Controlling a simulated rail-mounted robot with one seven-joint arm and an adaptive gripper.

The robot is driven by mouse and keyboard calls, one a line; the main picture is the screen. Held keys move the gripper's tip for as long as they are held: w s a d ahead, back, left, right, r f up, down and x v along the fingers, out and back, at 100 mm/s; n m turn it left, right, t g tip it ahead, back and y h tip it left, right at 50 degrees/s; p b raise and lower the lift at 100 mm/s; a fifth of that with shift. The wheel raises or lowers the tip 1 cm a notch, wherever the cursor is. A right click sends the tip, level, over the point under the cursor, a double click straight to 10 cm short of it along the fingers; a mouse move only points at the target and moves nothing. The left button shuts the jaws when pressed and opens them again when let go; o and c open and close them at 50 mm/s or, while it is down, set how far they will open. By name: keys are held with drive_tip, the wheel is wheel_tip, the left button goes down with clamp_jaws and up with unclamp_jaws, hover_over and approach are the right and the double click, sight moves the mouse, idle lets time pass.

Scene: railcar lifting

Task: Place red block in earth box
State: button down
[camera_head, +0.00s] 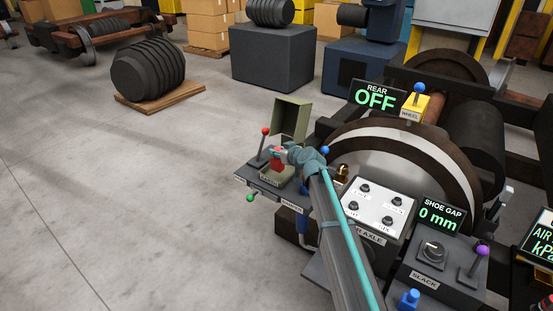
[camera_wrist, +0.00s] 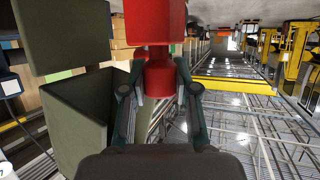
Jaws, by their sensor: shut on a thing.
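The red block (camera_head: 277,166) is in my gripper (camera_head: 280,154), above or at the olive-green earth box (camera_head: 272,178). In the wrist view, the red block (camera_wrist: 155,22) has a wide end and a narrower neck, and the fingers (camera_wrist: 160,90) are closed around the neck. The box's lid (camera_head: 291,118) stands open behind it. In the wrist view the open box (camera_wrist: 75,105) is just left of the fingers, with its lid (camera_wrist: 66,38) above it in the picture. The head view does not clearly show whether the block touches the box.
A red-knobbed lever (camera_head: 264,132) stands close left of the gripper. A green knob (camera_head: 250,198) is below and a blue knob (camera_head: 324,149) to the right. An axle panel (camera_head: 375,208) and a large wheel (camera_head: 420,150) lie to the right. Open floor (camera_head: 110,190) is at left.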

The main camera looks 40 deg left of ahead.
sight(277, 159)
drive_tip(key=shift+w+a+f, duration=0.1)
drive_tip(key=shift+a+f, duration=0.2)
drive_tip(key=shift+f, duration=0.05)
drive_tip(key=shift+a+f, duration=0.15)
drive_tip(key=shift+f, duration=1.6)
drive_tip(key=shift+f, duration=0.2)
drive_tip(key=c, duration=0.9)
unclamp_jaws()
drive_tip(key=shift+r, duration=0.2)
drive_tip(key=shift+r, duration=0.1)
drive_tip(key=b+v, duration=0.1)
drive_tip(key=v, duration=1.1)
drive_tip(key=shift+w, duration=0.15)
